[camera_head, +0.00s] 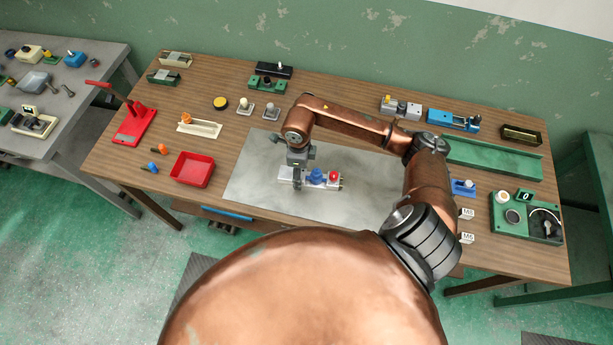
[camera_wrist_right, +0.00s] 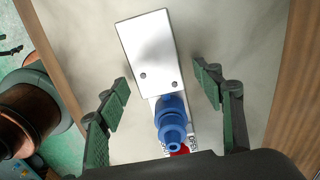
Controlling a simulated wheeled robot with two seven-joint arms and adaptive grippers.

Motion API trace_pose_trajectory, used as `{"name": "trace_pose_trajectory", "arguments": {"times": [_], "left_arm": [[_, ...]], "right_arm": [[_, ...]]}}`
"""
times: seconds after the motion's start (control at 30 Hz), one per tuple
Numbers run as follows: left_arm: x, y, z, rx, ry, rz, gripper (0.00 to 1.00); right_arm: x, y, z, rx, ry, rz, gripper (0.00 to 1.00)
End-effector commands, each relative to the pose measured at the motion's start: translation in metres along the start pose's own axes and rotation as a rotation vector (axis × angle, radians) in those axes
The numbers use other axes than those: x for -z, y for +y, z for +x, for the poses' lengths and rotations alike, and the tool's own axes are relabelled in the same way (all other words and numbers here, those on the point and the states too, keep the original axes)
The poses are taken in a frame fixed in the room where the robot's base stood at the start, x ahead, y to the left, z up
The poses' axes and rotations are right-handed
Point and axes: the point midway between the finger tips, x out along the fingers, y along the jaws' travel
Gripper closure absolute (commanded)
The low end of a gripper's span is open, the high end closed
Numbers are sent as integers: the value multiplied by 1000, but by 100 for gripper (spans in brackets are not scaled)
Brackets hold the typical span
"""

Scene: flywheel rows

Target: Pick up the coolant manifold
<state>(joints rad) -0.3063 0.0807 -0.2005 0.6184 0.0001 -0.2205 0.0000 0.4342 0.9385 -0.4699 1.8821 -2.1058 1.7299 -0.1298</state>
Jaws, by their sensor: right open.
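The thing I take for the coolant manifold (camera_head: 318,183) is a silver block with a blue fitting and a red knob. It lies on the grey mat (camera_head: 255,180) in the middle of the table. In the right wrist view, the manifold (camera_wrist_right: 148,58) shows its bare silver end, the blue fitting and part of the red knob, the rest hidden by the gripper body. My right gripper (camera_head: 297,176) is over its left part. In the wrist view, the right gripper (camera_wrist_right: 162,84) is open, with one finger on each side and visible gaps. My left gripper is not in view.
A red tray (camera_head: 191,169) and a red lever press (camera_head: 134,124) stand at the left. A green channel (camera_head: 492,157) and a green control box (camera_head: 526,217) are at the right. Several small fixtures line the back. The mat around the manifold is clear.

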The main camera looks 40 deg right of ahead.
Motion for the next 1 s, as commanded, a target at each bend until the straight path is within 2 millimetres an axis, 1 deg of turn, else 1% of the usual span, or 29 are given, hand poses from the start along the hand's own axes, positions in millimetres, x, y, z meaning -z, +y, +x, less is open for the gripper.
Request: {"name": "trace_pose_trajectory", "arguments": {"times": [0.03,0.13,0.37,1.0], "left_arm": [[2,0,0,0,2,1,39],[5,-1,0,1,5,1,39],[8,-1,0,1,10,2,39],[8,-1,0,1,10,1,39]], "right_arm": [[0,1,6,-2,0,0,39],[-1,0,12,0,-1,-1,39],[-2,0,14,1,0,-3,39],[-2,0,14,0,-1,-4,83]]}}
